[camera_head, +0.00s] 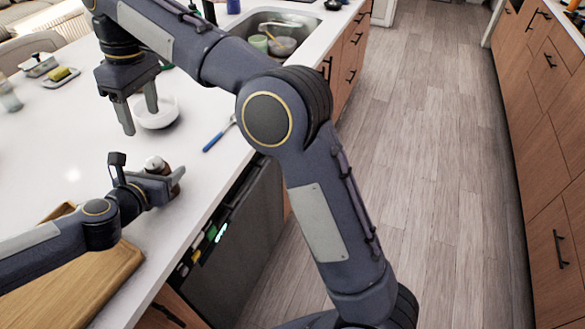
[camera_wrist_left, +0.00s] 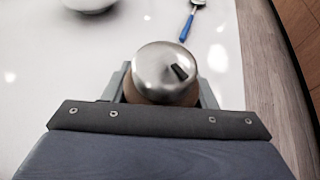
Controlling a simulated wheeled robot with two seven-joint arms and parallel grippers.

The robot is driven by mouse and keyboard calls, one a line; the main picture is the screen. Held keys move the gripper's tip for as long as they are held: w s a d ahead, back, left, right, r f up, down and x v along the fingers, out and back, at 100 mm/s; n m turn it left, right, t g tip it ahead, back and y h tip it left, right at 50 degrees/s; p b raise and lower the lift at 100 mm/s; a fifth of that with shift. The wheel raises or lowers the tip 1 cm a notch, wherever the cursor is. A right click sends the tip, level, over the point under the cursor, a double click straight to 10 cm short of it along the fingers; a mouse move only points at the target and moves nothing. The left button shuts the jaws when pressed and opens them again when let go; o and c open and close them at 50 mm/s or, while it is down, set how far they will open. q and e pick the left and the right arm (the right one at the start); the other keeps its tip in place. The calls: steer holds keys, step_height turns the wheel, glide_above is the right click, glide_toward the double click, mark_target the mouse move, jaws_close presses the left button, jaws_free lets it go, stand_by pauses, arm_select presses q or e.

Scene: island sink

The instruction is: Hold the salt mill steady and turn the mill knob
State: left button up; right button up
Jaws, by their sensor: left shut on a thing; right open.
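The salt mill (camera_head: 174,184) stands on the white island counter, with a brown body and a rounded silver top. My left gripper (camera_head: 165,183) is shut around its body. In the left wrist view the mill's silver mill knob (camera_wrist_left: 165,70) shows from above, with a dark slot-like mark on it; the body below is mostly hidden by the knob and the fingers. My right gripper (camera_head: 139,116) is open and empty, pointing down beyond the mill, in front of a white bowl and apart from the mill.
The white bowl (camera_head: 157,112) stands beside my right gripper. A blue-handled utensil (camera_head: 219,134) lies near the counter edge. A wooden board (camera_head: 85,285) lies under my left arm. A sink (camera_head: 275,35) is at the back, and a butter dish (camera_head: 62,76) at the far left.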

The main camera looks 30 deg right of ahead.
arm_select(q)
steer(key=shift+r, duration=0.25)
steer(key=shift+r+p, duration=0.15)
steer(key=shift+p, duration=0.25)
arm_select(e)
steer(key=s+d+m+t+y, duration=0.1)
steer(key=s+d+m+y, duration=0.1)
steer(key=s+d+m, duration=0.65)
steer(key=s+d+m+t+y, duration=0.15)
steer(key=d+m, duration=0.35)
steer(key=m, duration=0.8)
arm_select(q)
steer(key=shift+r, duration=0.2)
steer(key=shift+r+p, duration=0.15)
steer(key=shift+p, duration=0.2)
arm_select(e)
steer(key=s+d+f+n+t, duration=0.1)
steer(key=s+d+f+n, duration=0.1)
steer(key=s, duration=0.4)
steer(key=s+d+f+n, duration=0.3)
steer(key=s+n, duration=0.1)
steer(key=s, duration=0.3)
steer(key=shift+d+f+n+t+h, duration=0.2)
steer(key=shift+f+n+t+h, duration=0.15)
steer(key=shift+h, duration=0.1)
